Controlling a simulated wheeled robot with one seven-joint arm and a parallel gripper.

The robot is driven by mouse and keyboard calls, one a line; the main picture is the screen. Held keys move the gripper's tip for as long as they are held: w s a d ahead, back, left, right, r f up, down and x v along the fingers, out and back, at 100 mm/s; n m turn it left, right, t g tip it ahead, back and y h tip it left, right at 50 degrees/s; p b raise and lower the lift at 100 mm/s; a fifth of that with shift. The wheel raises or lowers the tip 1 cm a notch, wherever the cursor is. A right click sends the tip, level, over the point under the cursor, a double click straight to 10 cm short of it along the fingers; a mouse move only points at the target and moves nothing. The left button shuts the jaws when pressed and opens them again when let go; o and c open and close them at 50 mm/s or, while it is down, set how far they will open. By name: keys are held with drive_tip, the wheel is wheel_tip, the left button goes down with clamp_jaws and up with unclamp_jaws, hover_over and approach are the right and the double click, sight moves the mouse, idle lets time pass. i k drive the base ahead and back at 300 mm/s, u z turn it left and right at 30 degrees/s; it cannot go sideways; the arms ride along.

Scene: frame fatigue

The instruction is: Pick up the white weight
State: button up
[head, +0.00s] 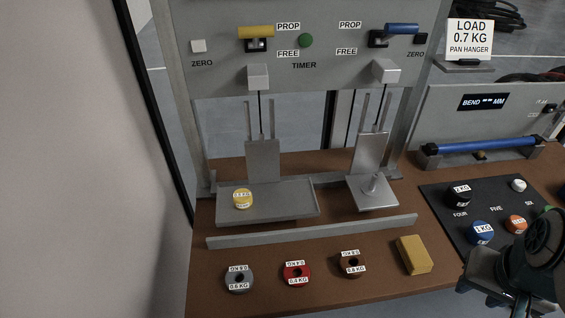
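A small white piece (519,185), which looks like the white weight, sits near the back of the dark mat (440,200) at the right. No label is readable on it. On the same mat stand a black 2 KG weight (459,195), a blue 1 KG weight (481,231) and an orange weight (516,224). My gripper (490,268) is at the lower right, in front of the blue and orange weights and apart from the white one. Its fingertips are not clear, so whether it is open cannot be told. My arm hides part of the mat's right side.
A yellow weight (243,202) sits on the left pan (290,208); the right pan (385,201) holds a peg. Grey (239,281), red (297,274) and brown (350,266) ring weights and a yellow block (412,255) line the front. A low rail (310,232) runs behind them.

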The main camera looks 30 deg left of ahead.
sight(519, 185)
drive_tip(key=z, duration=1.8)
drive_tip(key=i, duration=0.85)
